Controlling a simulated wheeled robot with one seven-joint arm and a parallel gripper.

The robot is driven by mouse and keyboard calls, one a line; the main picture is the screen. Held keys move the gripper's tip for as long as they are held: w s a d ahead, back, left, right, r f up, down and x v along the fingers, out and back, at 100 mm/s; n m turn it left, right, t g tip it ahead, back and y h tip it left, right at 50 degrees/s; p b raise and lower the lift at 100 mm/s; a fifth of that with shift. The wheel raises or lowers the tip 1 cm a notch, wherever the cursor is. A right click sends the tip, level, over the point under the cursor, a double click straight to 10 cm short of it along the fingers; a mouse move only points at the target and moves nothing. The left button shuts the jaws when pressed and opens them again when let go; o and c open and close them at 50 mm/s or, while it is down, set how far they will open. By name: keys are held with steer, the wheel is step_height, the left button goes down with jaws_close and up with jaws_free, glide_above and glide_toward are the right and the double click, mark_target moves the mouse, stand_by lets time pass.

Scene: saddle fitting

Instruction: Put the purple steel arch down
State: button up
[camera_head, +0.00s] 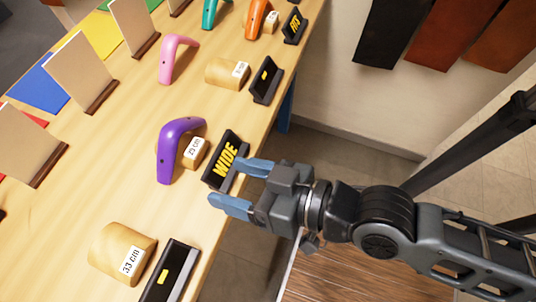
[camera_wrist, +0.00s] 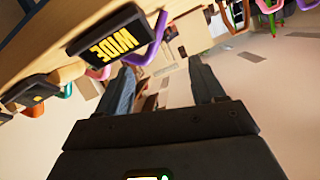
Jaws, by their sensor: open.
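The purple steel arch (camera_head: 168,138) stands upright on the wooden table, beside a small wooden block with a white centimetre label (camera_head: 195,152). Nothing holds it. My gripper (camera_head: 227,181) is open and empty at the table's right edge, to the right of and below the arch in the head view. The black sign reading WIDE (camera_head: 226,161) stands between my gripper and the arch. In the wrist view, part of the purple arch (camera_wrist: 152,44) shows behind the WIDE sign (camera_wrist: 108,40), beyond my open blue fingers (camera_wrist: 162,72).
A wooden block labelled 33 cm (camera_head: 117,246) and a black sign holder (camera_head: 170,274) stand at the near end. A pink arch (camera_head: 176,58), another block (camera_head: 226,73) and a small black sign (camera_head: 266,80) stand farther back. Upright cards line the left. Table left of the purple arch is clear.

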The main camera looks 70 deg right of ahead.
steer(key=s+d+r+n, duration=0.3)
steer(key=s+d, duration=0.2)
steer(key=s, duration=0.6)
steer(key=shift+w+d+f, duration=0.1)
stand_by(2.9)
